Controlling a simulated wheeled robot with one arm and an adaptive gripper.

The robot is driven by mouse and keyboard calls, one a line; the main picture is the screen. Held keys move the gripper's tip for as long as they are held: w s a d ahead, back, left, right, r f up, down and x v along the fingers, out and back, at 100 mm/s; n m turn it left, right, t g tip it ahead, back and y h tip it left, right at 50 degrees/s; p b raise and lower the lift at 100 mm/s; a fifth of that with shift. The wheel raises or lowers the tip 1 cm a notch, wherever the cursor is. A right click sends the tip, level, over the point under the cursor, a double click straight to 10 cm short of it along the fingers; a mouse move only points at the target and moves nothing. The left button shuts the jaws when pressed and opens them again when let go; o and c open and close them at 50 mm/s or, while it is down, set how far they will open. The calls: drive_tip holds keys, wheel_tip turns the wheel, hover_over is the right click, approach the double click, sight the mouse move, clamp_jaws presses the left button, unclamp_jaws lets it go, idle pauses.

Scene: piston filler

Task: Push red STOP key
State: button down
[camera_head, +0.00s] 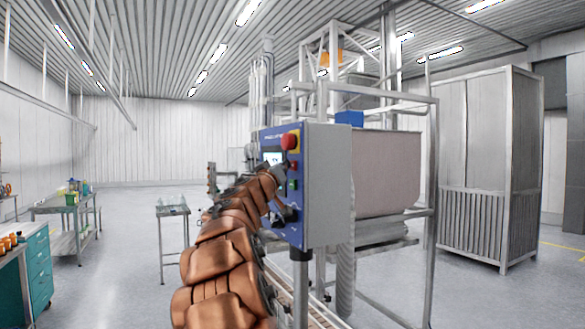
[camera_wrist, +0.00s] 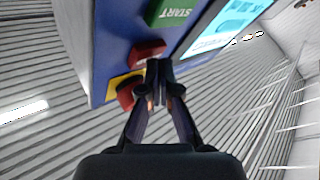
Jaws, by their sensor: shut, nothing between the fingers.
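In the wrist view, the red STOP key (camera_wrist: 148,51) sits on the blue panel face, between the green START key (camera_wrist: 172,12) and a red mushroom button (camera_wrist: 128,92) on a yellow plate. No lettering on the red key is readable. My gripper (camera_wrist: 157,76) is shut and empty. Its fingertips are right at the red key and overlap its edge in the picture; I cannot tell whether they touch it. In the head view, the mushroom button (camera_head: 289,141) shows at the top of the panel, and the gripper is hard to make out against it.
The grey control box (camera_head: 328,185) with a blue front stands on a post beside the filler's hopper (camera_head: 390,172). A lit screen (camera_wrist: 228,25) is near the keys. A small table (camera_head: 172,210) stands to the left, with open floor around it.

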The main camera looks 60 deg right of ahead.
drive_tip(key=shift+s+d, duration=0.1)
drive_tip(key=shift+d, duration=0.1)
idle(0.6)
drive_tip(key=shift+a+b, duration=0.1)
drive_tip(key=shift+b, duration=0.2)
drive_tip(key=shift+w+a, duration=0.45)
drive_tip(key=shift+a, duration=0.15)
drive_tip(key=shift+b, duration=0.3)
drive_tip(key=shift+w+a+b, duration=0.3)
drive_tip(key=shift+w+a, duration=0.4)
drive_tip(key=shift+a, duration=0.35)
drive_tip(key=shift+w+a+b, duration=0.25)
drive_tip(key=shift+w+a, duration=0.4)
drive_tip(key=shift+a, duration=0.35)
drive_tip(key=shift+a, duration=0.1)
